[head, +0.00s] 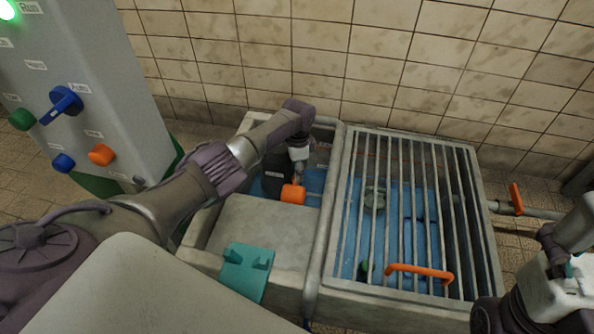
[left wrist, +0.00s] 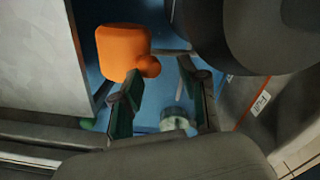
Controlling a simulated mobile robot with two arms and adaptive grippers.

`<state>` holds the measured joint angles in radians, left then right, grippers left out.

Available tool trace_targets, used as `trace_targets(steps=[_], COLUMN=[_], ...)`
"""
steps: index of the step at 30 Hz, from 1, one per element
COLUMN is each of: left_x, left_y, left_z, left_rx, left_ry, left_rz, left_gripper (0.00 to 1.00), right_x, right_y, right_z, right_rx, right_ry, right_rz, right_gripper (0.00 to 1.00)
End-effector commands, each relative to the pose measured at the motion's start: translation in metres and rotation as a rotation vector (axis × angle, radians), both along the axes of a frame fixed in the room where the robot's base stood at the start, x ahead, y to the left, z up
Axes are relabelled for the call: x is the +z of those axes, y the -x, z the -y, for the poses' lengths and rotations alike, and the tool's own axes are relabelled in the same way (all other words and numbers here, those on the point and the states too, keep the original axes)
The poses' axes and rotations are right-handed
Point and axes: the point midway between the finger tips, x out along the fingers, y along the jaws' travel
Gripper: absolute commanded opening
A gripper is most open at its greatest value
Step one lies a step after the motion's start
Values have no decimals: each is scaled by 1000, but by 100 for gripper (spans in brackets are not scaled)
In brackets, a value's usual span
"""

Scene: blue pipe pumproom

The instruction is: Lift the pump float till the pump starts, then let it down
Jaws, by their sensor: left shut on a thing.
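The orange pump float (head: 293,194) is in the open left part of the sump, beside the dark pump body (head: 275,176). In the left wrist view the float (left wrist: 122,48) shows as an orange block with a small round knob. My left gripper (head: 298,176) reaches down into the sump at the float. In the left wrist view its fingers (left wrist: 160,92) are close to the knob, shut on the float; the exact contact is unclear. The green Run lamp (head: 8,9) on the grey control panel (head: 90,80) is lit. My right gripper (head: 562,268) is partly visible at the right edge; its jaws are unclear.
A barred grate (head: 387,215) with an orange handle (head: 420,271) covers the right part of the sump. A concrete slab (head: 262,228) and a teal bracket (head: 246,270) lie in front of the opening. The tiled wall (head: 400,60) closes the back.

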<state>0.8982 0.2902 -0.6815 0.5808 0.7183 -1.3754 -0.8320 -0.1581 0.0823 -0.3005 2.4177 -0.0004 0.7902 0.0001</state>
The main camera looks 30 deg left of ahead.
Motion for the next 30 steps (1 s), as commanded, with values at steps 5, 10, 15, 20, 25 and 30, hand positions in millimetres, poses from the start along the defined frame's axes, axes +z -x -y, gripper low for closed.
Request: trace_targets(steps=[5,10,15,20,25,30], left_x=[3,3,3,3,3,4], left_y=[-12,-12,-12,-11,-11,-11], left_z=[-9,-9,-9,-9,-9,-9], left_rx=[4,4,4,4,4,4], left_ry=[-17,-17,-18,-17,-17,-17], left_rz=[47,47,48,46,46,45], left_gripper=[0,0,48,52,52,52], right_x=[-1,-1,-1,0,0,-1], right_y=[0,0,0,0,0,0], right_z=[0,0,0,0,0,1], right_rx=[0,0,0,0,-1,-2], right_ry=[0,0,-1,-1,-2,-1], right_rz=[2,3,4,4,5,-1], right_gripper=[92,92,92,92,92,92])
